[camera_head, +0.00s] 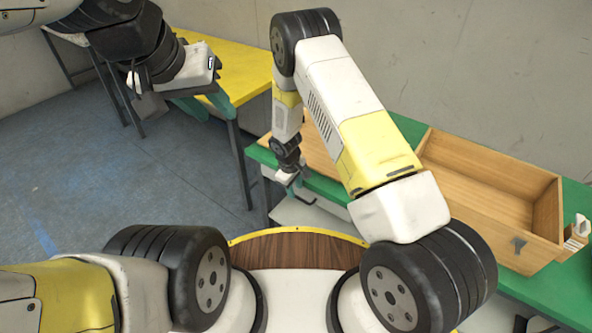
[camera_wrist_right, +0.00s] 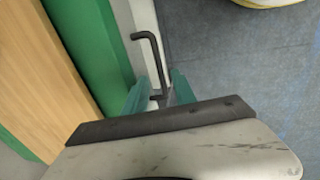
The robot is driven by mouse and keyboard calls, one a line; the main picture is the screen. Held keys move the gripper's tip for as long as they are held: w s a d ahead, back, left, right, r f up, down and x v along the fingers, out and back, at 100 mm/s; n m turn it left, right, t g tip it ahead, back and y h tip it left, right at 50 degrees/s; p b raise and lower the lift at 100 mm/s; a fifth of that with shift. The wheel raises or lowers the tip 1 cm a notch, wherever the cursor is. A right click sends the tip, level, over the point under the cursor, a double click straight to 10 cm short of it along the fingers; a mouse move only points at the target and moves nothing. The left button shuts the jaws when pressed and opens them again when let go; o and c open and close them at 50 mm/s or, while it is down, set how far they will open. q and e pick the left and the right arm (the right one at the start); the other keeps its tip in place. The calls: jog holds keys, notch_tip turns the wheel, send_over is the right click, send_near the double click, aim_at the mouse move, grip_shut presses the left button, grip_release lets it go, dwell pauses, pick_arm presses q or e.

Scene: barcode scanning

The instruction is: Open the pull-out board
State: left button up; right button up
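The pull-out board appears to be the pale panel (camera_head: 308,214) under the green table's left end, partly hidden by my right arm. In the right wrist view a pale strip (camera_wrist_right: 143,18) runs along the green edge, with a black bent handle (camera_wrist_right: 157,55) in front of it. My right gripper (camera_head: 297,186) is low at the table's front edge. In the wrist view its teal fingers (camera_wrist_right: 160,85) are apart on either side of the handle's lower end, with gaps visible. My left gripper (camera_head: 206,104) hangs at upper left, fingers apart and empty.
A wooden box (camera_head: 480,180) sits on the green table (camera_head: 410,128), with a small white object (camera_head: 577,230) to its right. A yellow-topped table (camera_head: 225,70) stands behind my left gripper. The blue-grey floor (camera_head: 90,190) at left is clear.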

aim_at(296, 192)
jog(key=shift+w+d+f, duration=0.1)
jog(key=shift+w+f, duration=0.05)
jog(key=shift+f, duration=0.65)
jog(key=shift+w+d+f, duration=0.1)
jog(key=shift+f, duration=0.65)
grip_shut()
